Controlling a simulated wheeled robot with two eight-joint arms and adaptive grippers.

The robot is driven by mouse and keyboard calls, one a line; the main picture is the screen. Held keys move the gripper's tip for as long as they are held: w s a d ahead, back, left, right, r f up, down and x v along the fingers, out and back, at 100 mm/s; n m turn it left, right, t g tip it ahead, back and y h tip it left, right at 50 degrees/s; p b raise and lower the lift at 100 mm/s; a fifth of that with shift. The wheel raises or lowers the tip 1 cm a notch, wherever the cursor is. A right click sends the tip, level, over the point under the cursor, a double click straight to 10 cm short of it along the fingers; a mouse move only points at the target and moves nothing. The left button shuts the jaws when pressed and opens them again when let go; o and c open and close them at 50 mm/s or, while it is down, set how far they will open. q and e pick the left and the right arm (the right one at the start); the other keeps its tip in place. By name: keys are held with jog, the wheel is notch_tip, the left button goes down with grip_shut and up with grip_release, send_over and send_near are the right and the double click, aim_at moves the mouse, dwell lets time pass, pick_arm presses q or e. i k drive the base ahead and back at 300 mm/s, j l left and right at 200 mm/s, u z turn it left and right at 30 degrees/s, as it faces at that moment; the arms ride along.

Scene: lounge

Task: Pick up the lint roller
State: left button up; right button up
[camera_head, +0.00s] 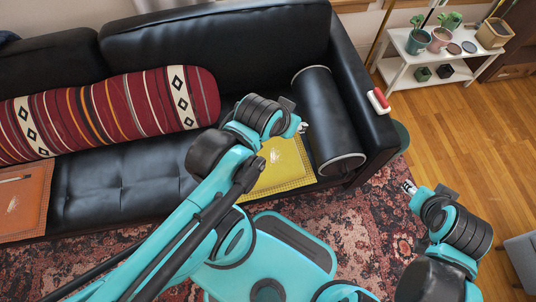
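The lint roller (379,100), white with a red part, lies on the black sofa's right armrest, near its front outer edge. My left gripper (303,128) is over the sofa seat, to the left of the armrest and apart from the lint roller. Its fingers are small and partly hidden, so I cannot tell if it is open. My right gripper (408,187) is in front of the armrest, below and to the right of the lint roller in the picture, and apart from it. Its fingers are too small to read. I see nothing held in either.
A black cylindrical bolster (327,115) leans beside the armrest. A striped bolster (110,112), a yellow mat (284,165) and a brown mat (25,205) are on the sofa. A white plant shelf (408,69) stands at the back right.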

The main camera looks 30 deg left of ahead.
aim_at(381, 106)
jog(key=i+l+z, duration=0.2)
jog(key=l+z, duration=0.2)
jog(key=i+l+z, duration=0.25)
jog(key=l+z, duration=0.2)
jog(key=i+l+z, duration=0.25)
jog(key=i, duration=0.15)
jog(key=i+l+z, duration=0.3)
jog(key=i+u, duration=0.35)
jog(key=u, duration=0.15)
jog(key=i+l+u, duration=0.1)
jog(key=i+u, duration=0.5)
jog(key=u, duration=0.35)
jog(key=i+u, duration=0.1)
jog(key=u, duration=0.4)
jog(key=i+l+u, duration=0.1)
jog(key=u, duration=0.4)
jog(key=i+l+u, duration=0.1)
jog(key=u, duration=0.4)
jog(key=l+u, duration=0.25)
jog(key=u, duration=0.25)
jog(key=i+l+u, duration=0.15)
jog(key=u, duration=0.2)
jog(key=l+u, duration=0.3)
jog(key=i+l, duration=0.05)
